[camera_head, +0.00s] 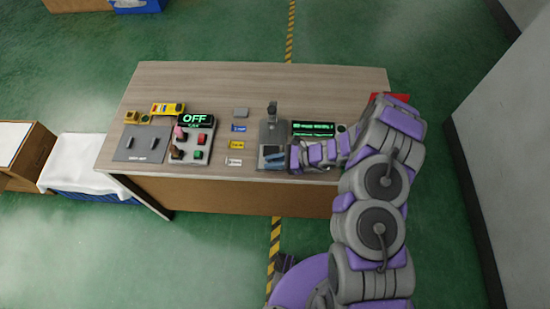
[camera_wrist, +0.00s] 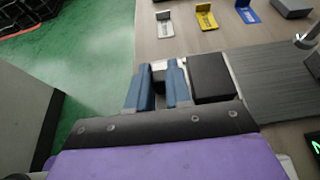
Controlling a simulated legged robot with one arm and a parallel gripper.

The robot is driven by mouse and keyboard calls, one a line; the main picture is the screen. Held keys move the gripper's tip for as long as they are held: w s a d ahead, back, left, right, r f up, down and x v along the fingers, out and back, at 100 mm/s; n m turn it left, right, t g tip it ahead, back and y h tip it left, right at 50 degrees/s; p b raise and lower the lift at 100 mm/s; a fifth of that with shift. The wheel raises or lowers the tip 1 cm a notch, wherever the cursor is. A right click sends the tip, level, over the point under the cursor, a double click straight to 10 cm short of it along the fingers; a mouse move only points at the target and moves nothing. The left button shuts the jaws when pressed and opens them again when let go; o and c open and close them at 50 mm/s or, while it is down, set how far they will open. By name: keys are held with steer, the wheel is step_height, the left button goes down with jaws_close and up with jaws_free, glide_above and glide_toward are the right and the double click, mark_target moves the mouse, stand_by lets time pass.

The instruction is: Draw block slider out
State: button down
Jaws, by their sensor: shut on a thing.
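My gripper (camera_wrist: 160,82) has its two blue fingers closed around a small dark piece with a pale top, the block slider (camera_wrist: 158,76), at the table's front edge. The fingers hide most of the piece. A black block-shaped housing (camera_wrist: 209,78) lies right beside the right finger, on the grey fixture plate (camera_wrist: 270,85). In the head view, my gripper (camera_head: 274,161) reaches in from the right over the near end of the grey fixture (camera_head: 272,131), which has an upright lever (camera_head: 272,108) at its far end.
Small white (camera_head: 234,161), yellow (camera_head: 237,145) and blue (camera_head: 239,128) label plates stand left of the fixture. A green-lit display (camera_head: 313,129) is close behind my arm. Green floor lies in front.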

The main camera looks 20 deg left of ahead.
steer(key=shift+s+a+f, duration=0.15)
steer(key=shift+s, duration=0.25)
steer(key=c, duration=1.3)
jaws_free()
steer(key=shift+s, duration=0.1)
steer(key=shift+r, duration=0.2)
steer(key=shift+w+d+r, duration=0.1)
steer(key=shift+w+d, duration=0.15)
steer(key=p+v, duration=0.1)
steer(key=v, duration=0.7)
steer(key=p+v, duration=0.1)
steer(key=v, duration=0.7)
steer(key=shift+w+f+p, duration=0.15)
steer(key=shift+f+p, duration=0.1)
steer(key=shift+p, duration=0.1)
steer(key=shift+w+d+r, duration=0.15)
steer(key=shift+d+r, duration=0.05)
steer(key=shift+d, duration=0.15)
